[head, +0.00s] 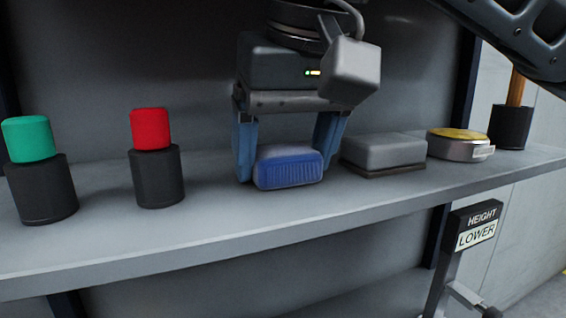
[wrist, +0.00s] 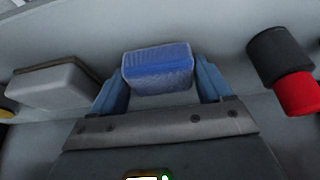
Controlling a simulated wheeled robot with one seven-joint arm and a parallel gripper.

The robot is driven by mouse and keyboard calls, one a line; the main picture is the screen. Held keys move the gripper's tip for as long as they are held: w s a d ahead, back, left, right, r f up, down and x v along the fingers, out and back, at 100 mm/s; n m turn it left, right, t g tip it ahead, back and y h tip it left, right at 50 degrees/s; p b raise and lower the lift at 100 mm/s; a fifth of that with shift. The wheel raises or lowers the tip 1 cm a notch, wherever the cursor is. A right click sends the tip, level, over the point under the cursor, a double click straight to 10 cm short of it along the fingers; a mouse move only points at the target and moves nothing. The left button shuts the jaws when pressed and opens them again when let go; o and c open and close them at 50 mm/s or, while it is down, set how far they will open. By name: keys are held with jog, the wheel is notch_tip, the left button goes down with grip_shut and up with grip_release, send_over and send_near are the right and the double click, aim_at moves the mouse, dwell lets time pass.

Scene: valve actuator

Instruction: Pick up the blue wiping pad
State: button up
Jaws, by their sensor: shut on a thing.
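The blue wiping pad (head: 289,168) is a ribbed blue block with a greyish edge, at the middle of the grey shelf in the head view. My gripper (head: 285,165) comes down over it from above, with one blue finger on each side. The fingers are shut on the pad. In the wrist view the pad (wrist: 158,70) sits between the two fingertips of my gripper (wrist: 160,82). The pad is at or just above the shelf surface; I cannot tell which.
On the shelf (head: 230,235), a grey block (head: 384,151) stands close right of my gripper, then a round tin with a yellow top (head: 457,145) and a dark cup (head: 510,127). Left are black cylinders with red (head: 150,129) and green (head: 29,139) tops. The shelf front is clear.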

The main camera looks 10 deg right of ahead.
jog(key=shift+c, duration=1.2)
jog(key=shift+r, duration=0.15)
jog(key=shift+s+r+b, duration=0.1)
jog(key=shift+r+b, duration=0.2)
jog(key=shift+r, duration=0.3)
jog(key=s+d+b, duration=0.1)
jog(key=s, duration=0.7)
jog(key=s+d+b, duration=0.1)
jog(key=s+d, duration=0.1)
jog(key=s, duration=0.7)
jog(key=shift+s+d, duration=0.25)
jog(key=shift+d, duration=0.05)
jog(key=o, duration=0.6)
jog(key=c, duration=0.4)
